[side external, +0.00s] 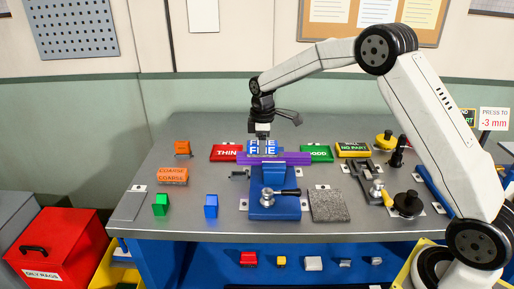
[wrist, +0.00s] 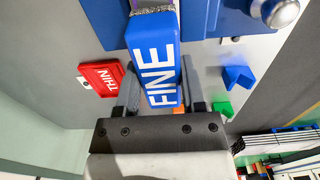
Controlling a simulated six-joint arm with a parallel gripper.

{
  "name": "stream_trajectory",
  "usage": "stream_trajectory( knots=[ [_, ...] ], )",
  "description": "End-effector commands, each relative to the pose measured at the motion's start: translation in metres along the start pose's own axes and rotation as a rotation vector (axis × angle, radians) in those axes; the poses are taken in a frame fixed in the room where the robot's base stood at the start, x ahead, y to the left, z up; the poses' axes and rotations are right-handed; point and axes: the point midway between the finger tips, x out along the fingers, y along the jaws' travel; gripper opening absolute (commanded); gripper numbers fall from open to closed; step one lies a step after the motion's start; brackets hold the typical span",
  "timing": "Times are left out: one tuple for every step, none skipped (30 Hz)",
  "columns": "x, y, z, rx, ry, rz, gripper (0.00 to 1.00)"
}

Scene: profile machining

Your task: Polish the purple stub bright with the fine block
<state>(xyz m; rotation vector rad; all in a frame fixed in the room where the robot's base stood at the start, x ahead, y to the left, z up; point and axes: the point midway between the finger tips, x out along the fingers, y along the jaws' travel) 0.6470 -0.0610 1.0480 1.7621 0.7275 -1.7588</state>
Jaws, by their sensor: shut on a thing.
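The purple stub (side external: 297,159) lies level across the top of the blue vise (side external: 274,205) in the side view. My gripper (side external: 263,139) is above it, shut on the blue fine block (side external: 263,150), which has white FINE lettering. The block is at the stub's left-middle part and appears to be on or just above its top; I cannot tell whether they touch. In the wrist view, my gripper's fingers (wrist: 160,72) stand on both sides of the fine block (wrist: 154,50). The block hides part of the stub.
A red THIN tray (side external: 225,153) lies left of the stub and a green GOOD tray (side external: 318,153) right. The orange coarse block (side external: 173,175) and small green (side external: 160,205) and blue (side external: 211,207) blocks stand at left. A grey rough pad (side external: 328,206) lies right of the vise.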

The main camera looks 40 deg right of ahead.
Motion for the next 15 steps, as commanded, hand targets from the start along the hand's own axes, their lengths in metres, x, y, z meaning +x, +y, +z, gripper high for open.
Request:
stream_trajectory(
  knots=[
    [0.0, 0.0, 0.005, 0.002, -0.002, -0.002, 0.0],
    [0.0, -0.001, 0.008, 0.002, -0.002, -0.002, 0.0],
    [0.0, 0.0, 0.012, 0.002, -0.002, -0.002, 0.0],
    [0.0, 0.0, 0.015, 0.002, -0.002, -0.002, 0.0],
    [0.0, 0.0, 0.018, 0.001, -0.002, -0.002, 0.0],
    [0.0, 0.0, 0.021, 0.001, -0.001, -0.001, 0.0],
    [0.0, 0.0, 0.024, 0.001, -0.001, -0.001, 0.0],
    [0.0, 0.0, 0.027, 0.001, -0.002, -0.002, 0.0],
    [0.0, 0.0, 0.03, 0.002, -0.002, -0.002, 0.0],
    [0.0, 0.0, 0.033, 0.002, -0.002, -0.002, 0.0],
    [0.0, 0.0, 0.036, 0.001, -0.002, -0.002, 0.0],
    [0.0, -0.001, 0.04, 0.001, -0.002, -0.002, 0.0],
    [0.0, 0.0, 0.042, 0.001, -0.002, -0.002, 0.0],
    [0.0, 0.0, 0.045, 0.001, -0.002, -0.002, 0.0],
    [0.0, 0.0, 0.049, 0.002, -0.002, -0.001, 0.0]
  ],
)
